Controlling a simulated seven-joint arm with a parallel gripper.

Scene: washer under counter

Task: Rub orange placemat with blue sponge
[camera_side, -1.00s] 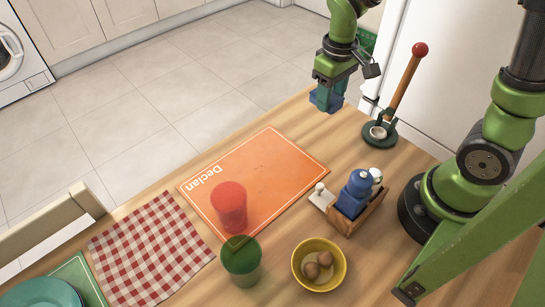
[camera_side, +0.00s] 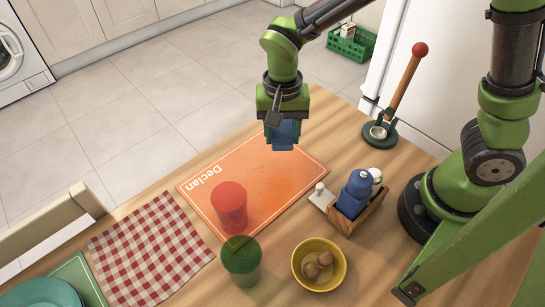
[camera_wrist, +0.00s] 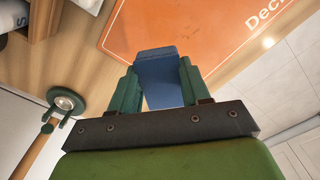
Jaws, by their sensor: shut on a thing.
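The orange placemat (camera_side: 262,176) with "Declan" printed on it lies flat on the wooden table. It also shows at the top of the wrist view (camera_wrist: 185,25). My gripper (camera_side: 283,128) is shut on the blue sponge (camera_side: 283,141) and holds it near the far right part of the placemat. In the wrist view the sponge (camera_wrist: 157,68) sits between the two green fingers (camera_wrist: 160,88). I cannot tell for sure whether the sponge touches the placemat; it seems to be above it.
A red cup (camera_side: 230,207) stands on the placemat's near part, with a green cup (camera_side: 241,260) close by. A wooden caddy (camera_side: 357,212) with a blue bottle and a yellow bowl (camera_side: 319,264) stand to the right. A red-knobbed tool (camera_side: 400,88) stands at the back right.

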